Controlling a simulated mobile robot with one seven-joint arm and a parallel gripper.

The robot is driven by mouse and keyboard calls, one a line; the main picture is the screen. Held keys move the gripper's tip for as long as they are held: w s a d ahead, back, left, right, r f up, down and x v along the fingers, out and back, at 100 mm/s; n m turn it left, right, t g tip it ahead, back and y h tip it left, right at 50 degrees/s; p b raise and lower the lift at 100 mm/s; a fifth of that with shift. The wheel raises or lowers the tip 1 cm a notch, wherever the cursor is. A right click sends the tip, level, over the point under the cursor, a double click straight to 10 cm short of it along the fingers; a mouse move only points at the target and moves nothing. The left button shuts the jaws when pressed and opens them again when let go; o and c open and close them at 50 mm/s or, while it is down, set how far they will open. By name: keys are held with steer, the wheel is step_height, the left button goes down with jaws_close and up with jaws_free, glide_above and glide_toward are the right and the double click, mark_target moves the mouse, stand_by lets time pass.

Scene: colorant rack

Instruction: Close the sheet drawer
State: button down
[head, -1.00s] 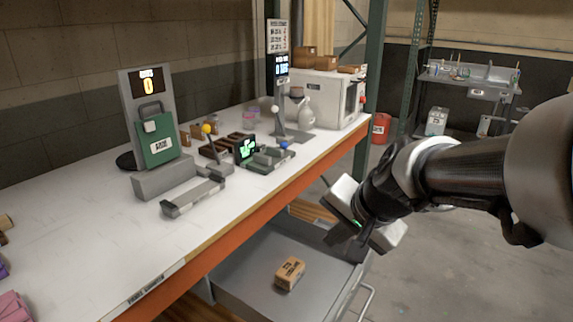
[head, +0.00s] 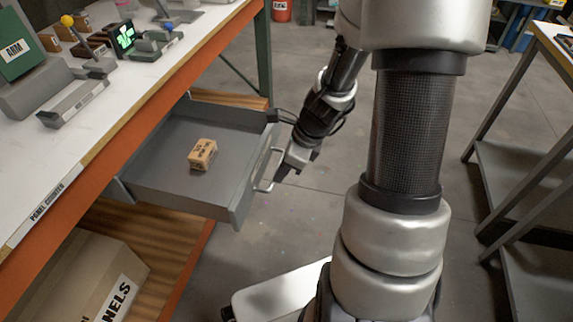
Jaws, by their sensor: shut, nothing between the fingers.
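The sheet drawer (head: 150,185) is a grey metal drawer pulled out from under the white-topped bench. A small brown box (head: 202,155) lies on its floor. The drawer's pale bar handle (head: 267,170) stands on the front panel. My gripper (head: 281,176) is shut and points down just outside the front panel, close beside the handle. I cannot tell whether it touches the handle.
The bench top (head: 140,75) with its orange edge runs over the drawer. A large carton (head: 85,280) sits on the wooden shelf below. A metal shelf table (head: 530,155) stands at the right. Open concrete floor lies beyond the drawer front.

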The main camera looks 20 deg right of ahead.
steer(key=w+a, duration=0.1)
steer(key=w+a+f, duration=0.2)
steer(key=a, duration=0.1)
steer(key=shift+f+b, duration=0.1)
steer(key=shift+b, duration=0.3)
